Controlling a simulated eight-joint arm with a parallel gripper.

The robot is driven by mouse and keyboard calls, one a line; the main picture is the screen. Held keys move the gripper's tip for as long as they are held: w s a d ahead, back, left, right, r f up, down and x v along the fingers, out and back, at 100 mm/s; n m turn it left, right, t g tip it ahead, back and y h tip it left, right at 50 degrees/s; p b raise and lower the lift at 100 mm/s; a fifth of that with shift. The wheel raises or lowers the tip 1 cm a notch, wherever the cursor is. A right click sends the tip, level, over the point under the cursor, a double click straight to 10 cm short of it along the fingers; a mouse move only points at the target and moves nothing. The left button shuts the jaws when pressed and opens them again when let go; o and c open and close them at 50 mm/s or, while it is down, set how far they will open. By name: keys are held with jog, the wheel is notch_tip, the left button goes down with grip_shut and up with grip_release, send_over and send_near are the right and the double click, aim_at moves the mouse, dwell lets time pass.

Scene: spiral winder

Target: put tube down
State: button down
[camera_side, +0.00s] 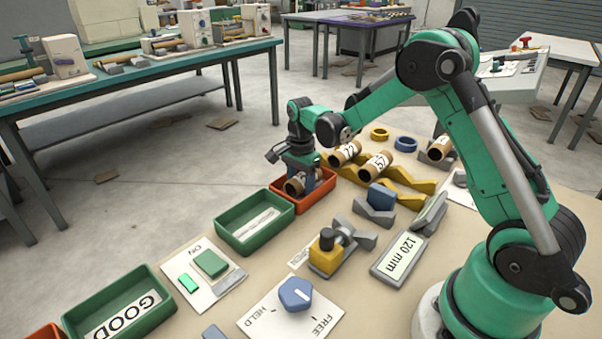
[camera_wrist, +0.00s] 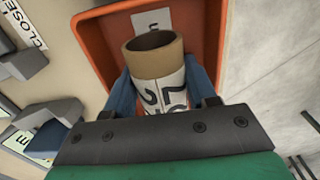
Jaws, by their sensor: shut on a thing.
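A brown cardboard tube (camera_wrist: 155,58) with a white label and dark print is between the blue fingers of my gripper (camera_wrist: 165,88) in the wrist view. My gripper is shut on it. In the side view my gripper (camera_side: 303,177) is low inside the orange-red tray (camera_side: 325,190), and the held tube (camera_side: 292,187) shows at the tray's left side. The tray's wall also shows around the tube in the wrist view (camera_wrist: 95,42). A small white card with a mark lies on the tray floor. I cannot tell whether the tube touches the floor.
A green tray (camera_side: 238,237) stands just left of the orange-red one. Labelled tubes (camera_side: 376,166) rest on yellow V-shaped rests (camera_side: 412,181) to the right. A yellow clamp (camera_side: 327,253), a blue knob (camera_side: 295,294) and a "120 mm" display (camera_side: 398,257) stand nearer the camera.

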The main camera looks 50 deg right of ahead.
aim_at(301, 176)
jog(key=shift+f, duration=0.6)
jog(key=c, duration=0.5)
grip_release()
jog(key=shift+c, duration=0.2)
notch_tip(301, 176, up, 13)
jog(key=s+a+n+t, duration=0.3)
jog(key=s+n, duration=0.3)
jog(key=n, duration=0.3)
jog(key=s+a+r+n+t, duration=0.1)
jog(key=s+a+n+t, duration=0.3)
jog(key=n, duration=0.5)
jog(key=shift+s+a, duration=1.25)
